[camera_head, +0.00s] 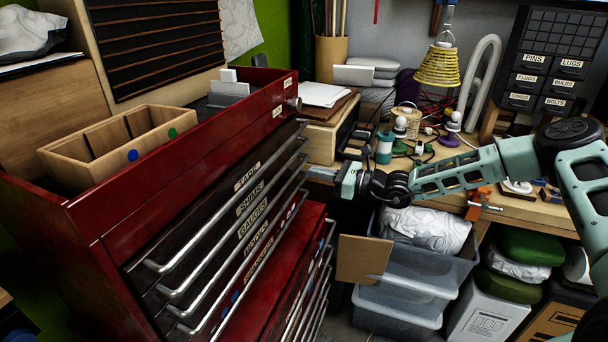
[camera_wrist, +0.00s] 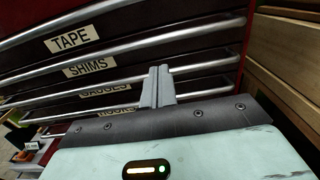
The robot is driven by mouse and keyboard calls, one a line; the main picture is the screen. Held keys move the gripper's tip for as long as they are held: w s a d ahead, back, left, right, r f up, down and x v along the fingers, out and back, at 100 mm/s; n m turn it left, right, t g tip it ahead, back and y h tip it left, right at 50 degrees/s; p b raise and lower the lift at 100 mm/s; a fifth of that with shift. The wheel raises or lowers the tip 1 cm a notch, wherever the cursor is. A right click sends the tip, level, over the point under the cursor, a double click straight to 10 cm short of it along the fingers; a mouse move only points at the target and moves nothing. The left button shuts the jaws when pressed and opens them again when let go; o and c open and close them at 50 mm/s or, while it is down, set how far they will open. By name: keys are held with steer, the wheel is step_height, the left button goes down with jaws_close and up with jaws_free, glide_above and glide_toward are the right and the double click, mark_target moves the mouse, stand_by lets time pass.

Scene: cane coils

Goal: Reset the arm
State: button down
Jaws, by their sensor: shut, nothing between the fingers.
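My gripper (camera_head: 343,180) is at the end of my green arm, which reaches in from the right. It is in front of and to the right of the red tool chest (camera_head: 190,155). In the wrist view the two grey fingers of my gripper (camera_wrist: 158,84) are shut together with nothing between them. They point toward the chest's drawer fronts (camera_wrist: 98,52), labelled TAPE and SHIMS, with more labels below. I cannot tell how far the fingertips are from the silver handles.
A wooden divided box (camera_head: 120,150) sits on the chest. Right of it, a workbench (camera_head: 535,208) carries a yellow-wound lamp (camera_head: 438,68), spools and bulbs. Grey plastic bins (camera_head: 425,268) and a cardboard piece (camera_head: 362,259) are below my arm. A labelled drawer cabinet (camera_head: 548,60) stands back right.

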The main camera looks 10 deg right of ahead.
steer(key=b+v, duration=0.1)
steer(key=v, duration=0.4)
steer(key=s+a+n+g+h+b, duration=0.1)
steer(key=s+a+n+g+h, duration=0.2)
steer(key=s+a+n+g, duration=0.7)
steer(key=s+a+n+g+h+b, duration=0.1)
steer(key=s+a+n+g+h, duration=0.15)
steer(key=s+a+n, duration=0.8)
steer(key=s+d+r+n+t+h, duration=0.1)
steer(key=s+d+r+n+h, duration=0.1)
steer(key=s, duration=0.4)
steer(key=s+d+r+n+h, duration=0.1)
steer(key=s+d+n+h, duration=0.3)
steer(key=s+d+n, duration=0.2)
steer(key=s+d+r+n+t+h, duration=0.1)
steer(key=s+d+r+n+h, duration=0.1)
steer(key=s, duration=0.6)
steer(key=shift+s+d+r+n+t+h+b, duration=0.25)
steer(key=shift+d+r+n+t+h+b, duration=0.15)
steer(key=shift+d+n, duration=0.65)
